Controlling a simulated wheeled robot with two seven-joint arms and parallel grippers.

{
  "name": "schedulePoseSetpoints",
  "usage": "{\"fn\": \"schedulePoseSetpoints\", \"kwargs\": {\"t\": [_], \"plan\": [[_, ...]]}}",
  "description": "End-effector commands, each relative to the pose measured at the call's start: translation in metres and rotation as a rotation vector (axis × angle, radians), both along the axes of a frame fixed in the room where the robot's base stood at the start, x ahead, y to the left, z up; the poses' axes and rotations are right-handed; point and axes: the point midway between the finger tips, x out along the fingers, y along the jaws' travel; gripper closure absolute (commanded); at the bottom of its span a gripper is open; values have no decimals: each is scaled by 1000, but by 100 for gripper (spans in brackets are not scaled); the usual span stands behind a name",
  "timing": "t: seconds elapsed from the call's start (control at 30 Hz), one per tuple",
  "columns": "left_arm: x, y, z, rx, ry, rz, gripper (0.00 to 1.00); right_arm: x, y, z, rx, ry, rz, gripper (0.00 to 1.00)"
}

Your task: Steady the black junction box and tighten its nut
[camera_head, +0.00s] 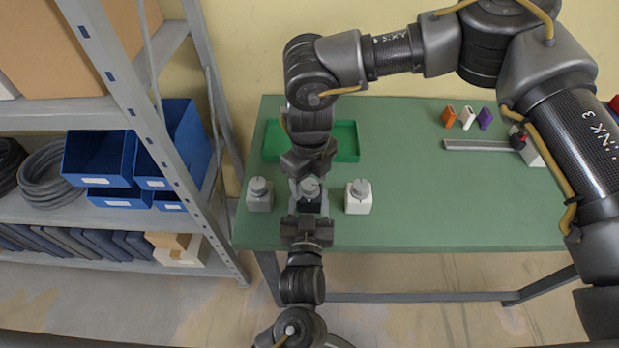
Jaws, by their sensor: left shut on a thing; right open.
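The black junction box (312,206) stands on the green table between a grey box and a white box. Its grey nut (309,187) sits on top. My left gripper (307,217) reaches up from the bottom of the picture and is shut on the near side of the black box. My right gripper (308,175) comes down from above and behind, with its jaws open at the nut. Whether its fingers touch the nut cannot be told. The arms hide parts of the black box.
The grey box (260,199) and white box (358,200) stand close on either side, each with a grey nut. A green tray (345,140) lies behind. A shelf rack (160,120) stands left. The table's right middle is clear.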

Motion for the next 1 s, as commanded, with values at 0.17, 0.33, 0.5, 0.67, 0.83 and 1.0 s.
{"fn": "schedulePoseSetpoints", "kwargs": {"t": [0.17, 0.33, 0.5, 0.67, 0.83, 1.0], "plan": [[0, 0, 0, 0, 0, 0, 75, 0, 0, 0, 0, 0, 0, 43], [0, 0, 0, 0, 0, 0, 75, 0, 0, 0, 0, 0, 0, 61], [0, 0, 0, 0, 0, 0, 75, 0, 0, 0, 0, 0, 0, 83], [0, 0, 0, 0, 1, 0, 75, 0, 0, 0, 1, 1, -3, 88], [0, 0, 0, 0, 1, 0, 75, 0, 0, 0, 1, 1, -37, 88], [0, 0, 0, 0, 1, 0, 75, 0, 0, 0, 1, 2, -126, 88]]}}
